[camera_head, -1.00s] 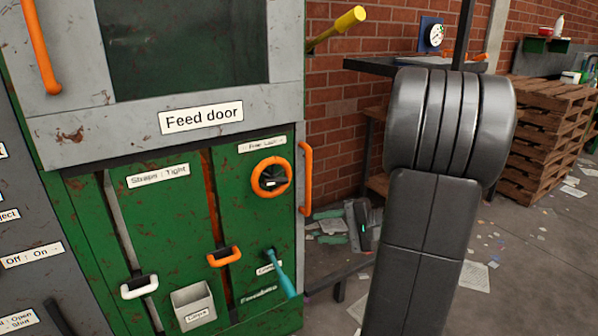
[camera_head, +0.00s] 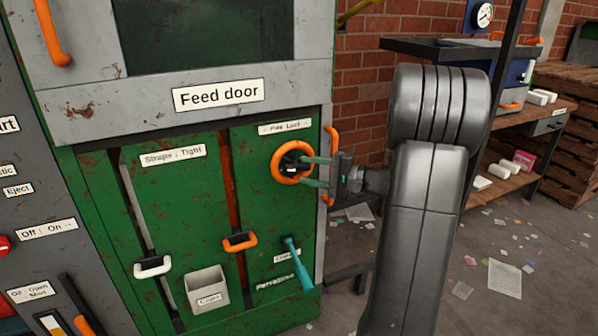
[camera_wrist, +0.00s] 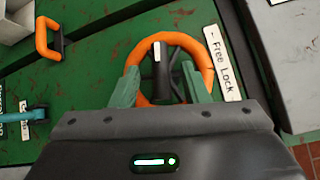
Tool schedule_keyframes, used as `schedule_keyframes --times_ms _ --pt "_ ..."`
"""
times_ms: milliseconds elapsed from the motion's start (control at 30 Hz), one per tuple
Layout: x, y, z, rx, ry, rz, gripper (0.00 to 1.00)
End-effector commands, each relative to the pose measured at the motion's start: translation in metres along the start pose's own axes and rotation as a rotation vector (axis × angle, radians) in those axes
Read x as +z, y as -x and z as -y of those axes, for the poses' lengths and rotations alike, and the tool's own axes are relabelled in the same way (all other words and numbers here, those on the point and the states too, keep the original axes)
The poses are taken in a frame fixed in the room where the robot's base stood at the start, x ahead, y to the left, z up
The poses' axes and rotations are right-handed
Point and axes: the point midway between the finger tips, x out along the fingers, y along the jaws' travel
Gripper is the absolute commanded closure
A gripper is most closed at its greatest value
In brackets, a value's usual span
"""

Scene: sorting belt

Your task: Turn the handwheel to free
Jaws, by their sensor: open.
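The orange handwheel (camera_head: 275,168) with dark spokes is mounted on the green panel below the feed door. In the wrist view the handwheel (camera_wrist: 204,57) shows a dark knob with a white mark at its middle. The "Free Lock" label (camera_wrist: 219,63) is beside it, with an arrow at the "Free" end. My gripper (camera_head: 309,172) is open, its two green fingers pointing at the wheel. In the wrist view my gripper (camera_wrist: 160,90) has its fingers at either side of the lower part of the wheel. I cannot tell whether they touch the rim.
An orange door handle (camera_head: 329,140) is close beside my gripper on the right. An orange strap handle (camera_head: 240,242), a teal lever (camera_head: 297,265) and a grey bin (camera_head: 207,290) are lower on the panel. A workbench (camera_head: 540,112) stands at the right.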

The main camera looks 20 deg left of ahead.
Motion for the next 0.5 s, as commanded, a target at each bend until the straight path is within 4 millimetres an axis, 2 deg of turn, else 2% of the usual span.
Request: schedule_keyframes --times_ms 33,200,500 --pt "0.001 -0.009 -0.001 0.001 0.0 0.003 0.59" --pt "0.0 -0.027 -0.001 0.001 0.001 0.001 0.59" --pt "0.0 -0.034 0.0 0.001 0.001 -0.001 0.59"
